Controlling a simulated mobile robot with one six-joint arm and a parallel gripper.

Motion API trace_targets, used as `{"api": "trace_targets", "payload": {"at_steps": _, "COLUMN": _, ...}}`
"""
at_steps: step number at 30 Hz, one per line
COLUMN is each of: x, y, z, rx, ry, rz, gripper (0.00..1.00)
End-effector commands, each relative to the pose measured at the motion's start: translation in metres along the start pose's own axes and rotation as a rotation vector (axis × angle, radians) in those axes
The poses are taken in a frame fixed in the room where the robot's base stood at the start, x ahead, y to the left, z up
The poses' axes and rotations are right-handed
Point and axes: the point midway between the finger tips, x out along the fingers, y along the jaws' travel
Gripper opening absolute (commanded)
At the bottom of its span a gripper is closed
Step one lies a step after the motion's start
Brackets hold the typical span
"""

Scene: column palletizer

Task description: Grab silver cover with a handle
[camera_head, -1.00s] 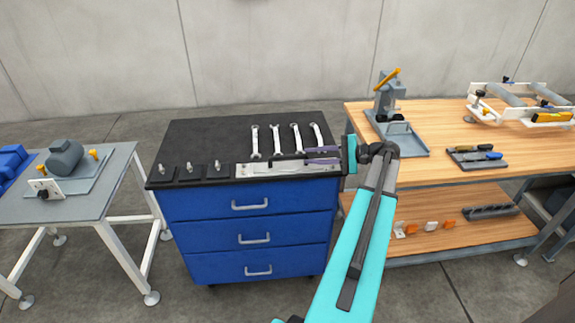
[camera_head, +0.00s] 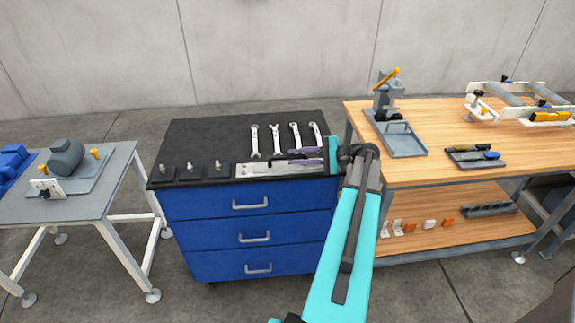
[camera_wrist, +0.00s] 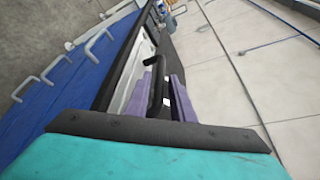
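The silver cover (camera_head: 255,170) is a flat metal plate lying along the front edge of the black top of the blue drawer cabinet. A dark handle (camera_wrist: 157,84) rises from it. My gripper (camera_head: 306,157) reaches in from the right, low over the cover's right end. Its two purple fingers stand apart, and in the wrist view the handle shows between them (camera_wrist: 163,92). I cannot tell whether either finger touches the handle. The cover's right end is partly hidden by my gripper.
Several wrenches (camera_head: 275,138) lie just behind the cover. Several small dark blocks with pegs (camera_head: 191,172) stand to its left. A wooden workbench (camera_head: 440,112) with fixtures is at the right, and a grey table (camera_head: 95,205) with a motor at the left. The cabinet top's back left is clear.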

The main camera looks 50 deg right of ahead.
Motion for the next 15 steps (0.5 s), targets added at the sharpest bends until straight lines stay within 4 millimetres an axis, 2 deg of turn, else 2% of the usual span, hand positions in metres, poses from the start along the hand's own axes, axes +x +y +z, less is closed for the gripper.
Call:
{"api": "trace_targets", "payload": {"at_steps": 9, "x": 0.034, "y": -0.001, "z": 0.002, "rx": 0.001, "ry": -0.001, "rz": 0.001, "gripper": 0.22}}
{"api": "trace_targets", "payload": {"at_steps": 15, "x": 0.041, "y": 0.001, "z": 0.001, "rx": 0.0, "ry": 0.0, "rz": 0.0, "gripper": 0.22}}
